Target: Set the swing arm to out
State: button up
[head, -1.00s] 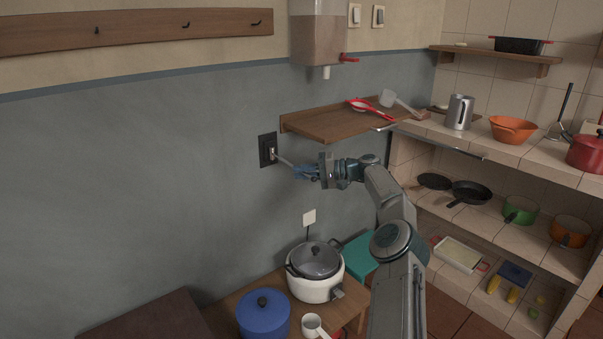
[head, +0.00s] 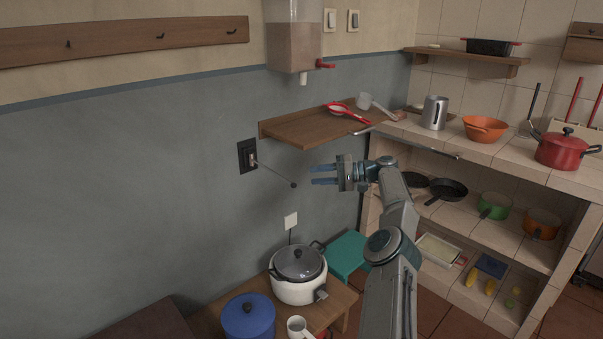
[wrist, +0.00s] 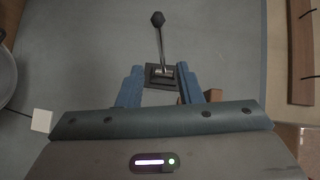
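The swing arm is a thin dark rod with a round black knob (head: 293,185), on a dark wall plate (head: 247,157) left of the wooden shelf. In the head view the rod slants right and down from the plate, standing away from the wall. In the wrist view the knob (wrist: 158,18) is at the top, and the plate (wrist: 160,75) shows between my fingers. My gripper (head: 324,175) is just right of the knob, apart from it. Its two blue fingers are spread with nothing between them; the wrist view shows the same gap (wrist: 159,88).
A wooden shelf (head: 310,128) with red and white utensils is behind my gripper. Below are a white cooker with a grey pot (head: 298,265), a blue pot (head: 248,315) and a teal stool (head: 346,255). The tiled counter (head: 455,140) is at right.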

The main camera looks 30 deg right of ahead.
jog(key=shift+p+v, duration=0.65)
jog(key=shift+v, duration=0.35)
jog(key=shift+a, duration=0.1)
